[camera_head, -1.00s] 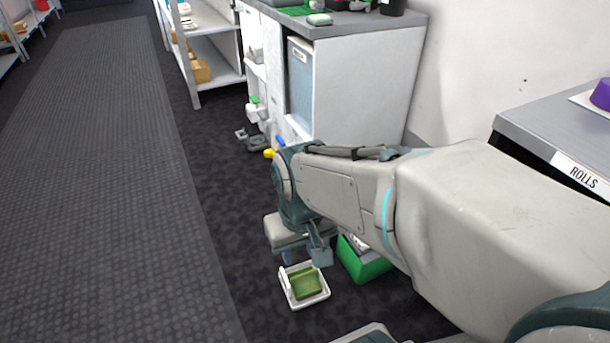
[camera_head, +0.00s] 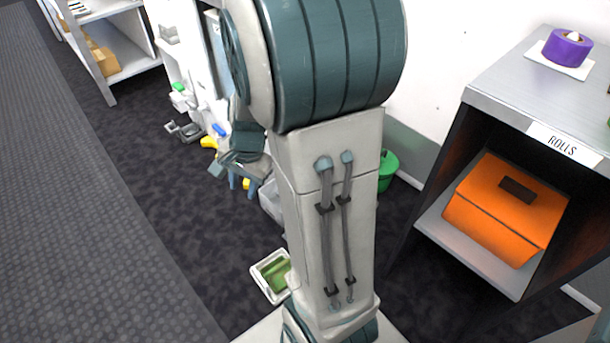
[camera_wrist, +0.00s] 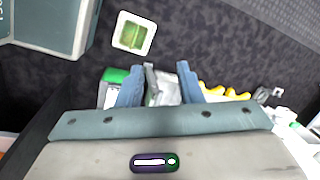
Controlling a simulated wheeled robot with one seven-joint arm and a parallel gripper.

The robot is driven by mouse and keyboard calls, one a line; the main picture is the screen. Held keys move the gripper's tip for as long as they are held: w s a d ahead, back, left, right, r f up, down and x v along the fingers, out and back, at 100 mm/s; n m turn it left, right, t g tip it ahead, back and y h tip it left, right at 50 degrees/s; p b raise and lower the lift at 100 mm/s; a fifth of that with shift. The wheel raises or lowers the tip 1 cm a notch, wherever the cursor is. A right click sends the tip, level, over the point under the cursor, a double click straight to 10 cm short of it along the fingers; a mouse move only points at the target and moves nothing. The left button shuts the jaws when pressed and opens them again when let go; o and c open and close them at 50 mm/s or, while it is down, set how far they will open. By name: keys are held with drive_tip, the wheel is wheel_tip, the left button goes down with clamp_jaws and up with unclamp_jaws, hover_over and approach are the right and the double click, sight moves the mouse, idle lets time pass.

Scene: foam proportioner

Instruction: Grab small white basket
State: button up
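A small white tray-like basket (camera_head: 258,281) with a green block inside sits on the dark floor, partly hidden by my arm in the head view. In the wrist view it (camera_wrist: 118,38) lies beyond my fingertips, left of them and apart from them. My gripper (camera_wrist: 157,70) has its two blue fingers spread apart. A grey and white object (camera_wrist: 165,90) shows between and behind the fingers; I cannot tell what it is or whether they touch it. In the head view my gripper (camera_head: 241,183) hangs left of my arm, fingers downward.
A pale container (camera_head: 271,200) and a green bin (camera_head: 387,170) stand around my arm. Yellow items (camera_head: 209,142) lie near the cabinet. At right is a shelf unit (camera_head: 480,250) with an orange box (camera_head: 505,208) and purple tape (camera_head: 567,47) on top.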

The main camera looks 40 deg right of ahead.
drive_tip(key=w+d+f+m+h+p, duration=0.1)
drive_tip(key=w+d+f+m, duration=0.1)
drive_tip(key=d+f+m, duration=0.5)
drive_tip(key=w+d+f+m+h+p, duration=0.1)
drive_tip(key=w+d+f+m, duration=0.2)
drive_tip(key=d+f+m, duration=0.35)
drive_tip(key=s+d+f+m+g+h, duration=0.1)
drive_tip(key=s+d+f+m, duration=0.2)
drive_tip(key=d, duration=0.4)
drive_tip(key=s+d+f+m+h, duration=0.1)
drive_tip(key=d+f+m, duration=0.2)
drive_tip(key=d+m, duration=0.3)
drive_tip(key=shift+d+f+b, duration=0.7)
drive_tip(key=shift+f+b, duration=0.3)
drive_tip(key=shift+f, duration=1.35)
drive_tip(key=shift+d+f+b, duration=0.75)
drive_tip(key=shift+f+b, duration=0.2)
drive_tip(key=shift+f, duration=1.45)
drive_tip(key=shift+d+f+b, duration=0.7)
drive_tip(key=shift+f+b, duration=0.3)
drive_tip(key=shift+f, duration=1.35)
drive_tip(key=shift+r, duration=0.15)
clamp_jaws()
